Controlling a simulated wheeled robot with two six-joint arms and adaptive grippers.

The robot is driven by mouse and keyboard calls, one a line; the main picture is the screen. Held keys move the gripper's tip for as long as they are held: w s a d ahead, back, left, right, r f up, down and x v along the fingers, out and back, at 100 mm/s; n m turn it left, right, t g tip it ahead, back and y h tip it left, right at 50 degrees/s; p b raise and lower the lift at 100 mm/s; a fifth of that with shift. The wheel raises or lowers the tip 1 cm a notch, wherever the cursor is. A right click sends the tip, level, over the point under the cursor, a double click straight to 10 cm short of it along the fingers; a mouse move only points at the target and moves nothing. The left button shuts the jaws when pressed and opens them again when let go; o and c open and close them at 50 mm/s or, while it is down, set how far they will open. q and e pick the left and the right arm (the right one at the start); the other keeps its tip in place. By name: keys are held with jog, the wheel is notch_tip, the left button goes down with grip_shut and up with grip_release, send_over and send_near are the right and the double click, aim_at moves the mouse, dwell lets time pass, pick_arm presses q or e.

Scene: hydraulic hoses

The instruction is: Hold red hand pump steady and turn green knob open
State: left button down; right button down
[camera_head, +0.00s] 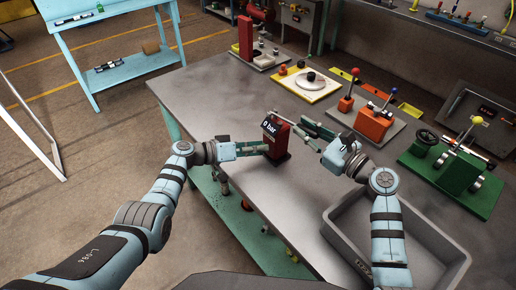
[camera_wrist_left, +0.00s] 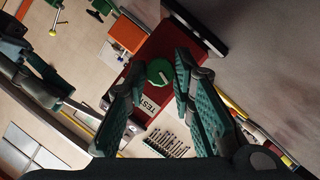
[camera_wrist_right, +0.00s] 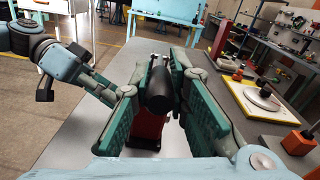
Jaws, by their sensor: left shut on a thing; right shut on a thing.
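The red hand pump (camera_head: 279,151) stands upright on the grey workbench, with a display reading "0 bar" on its face. Its red body also shows in the left wrist view (camera_wrist_left: 165,42), with a "TEST" label. The green knob (camera_wrist_left: 160,72) sits on that body between my left fingertips. My left gripper (camera_head: 263,148) comes from the left and is shut on the knob. My right gripper (camera_head: 303,132) comes from the right. In the right wrist view its fingers are closed on the pump's black cylindrical handle (camera_wrist_right: 160,92), with red body below. The knob is hidden in the head view.
A grey bin (camera_head: 338,226) is at the bench's front right. A green valve block (camera_head: 458,172), an orange block (camera_head: 373,124) with levers and a yellow-based plate (camera_head: 287,86) stand behind. Bare bench lies left of the pump. A blue table (camera_head: 125,70) stands far left.

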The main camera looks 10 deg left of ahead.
pick_arm(q)
jog(key=shift+n+h, duration=0.3)
jog(key=shift+n, duration=0.3)
jog(key=shift+f, duration=0.1)
jog(key=c, duration=1.4)
grip_release()
jog(key=shift+o, duration=0.2)
jog(key=shift+g, duration=0.3)
